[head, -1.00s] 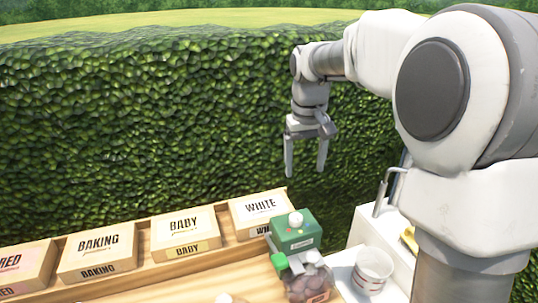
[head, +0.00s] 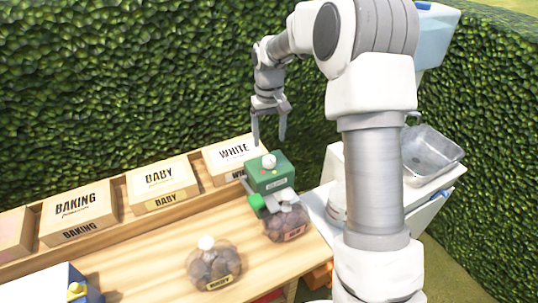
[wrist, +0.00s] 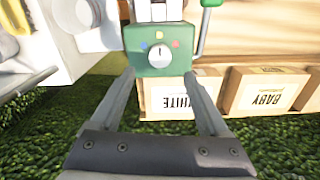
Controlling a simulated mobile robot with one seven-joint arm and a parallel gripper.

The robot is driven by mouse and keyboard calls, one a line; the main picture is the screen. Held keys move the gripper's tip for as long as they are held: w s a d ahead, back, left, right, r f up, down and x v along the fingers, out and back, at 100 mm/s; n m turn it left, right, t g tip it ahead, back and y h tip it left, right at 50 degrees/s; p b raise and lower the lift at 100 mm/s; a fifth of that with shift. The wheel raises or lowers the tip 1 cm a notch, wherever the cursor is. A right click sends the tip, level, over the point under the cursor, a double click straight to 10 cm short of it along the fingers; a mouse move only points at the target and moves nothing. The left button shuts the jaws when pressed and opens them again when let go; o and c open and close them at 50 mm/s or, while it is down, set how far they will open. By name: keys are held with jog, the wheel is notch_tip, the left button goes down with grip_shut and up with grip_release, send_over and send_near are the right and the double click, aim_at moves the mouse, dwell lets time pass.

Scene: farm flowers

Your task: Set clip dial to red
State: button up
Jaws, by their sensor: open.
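The green clip machine (head: 277,182) stands at the right end of the wooden bench. Its pale round dial knob (head: 268,160) sits on top. In the wrist view the dial (wrist: 159,53) is on the green face (wrist: 147,68), with a blue, a yellow and a red mark around its far side. The pointer seems to face the yellow mark, but it is too small to be sure. My gripper (head: 269,140) is open and empty, fingers down, above and behind the machine. In the wrist view the fingertips (wrist: 159,76) straddle the dial's line without visibly touching it.
Boxes labelled WHITE (head: 231,152), BABY (head: 157,180) and BAKING (head: 76,205) line the bench's back. A bag of potatoes (head: 286,224) is under the machine; another bag (head: 213,267) lies in front. A grey sink basin (head: 430,150) is at right. A hedge stands behind.

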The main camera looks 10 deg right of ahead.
aim_at(269, 158)
notch_tip(269, 158, down, 8)
jog(key=shift+r, duration=0.15)
grip_shut()
dwell(0.5)
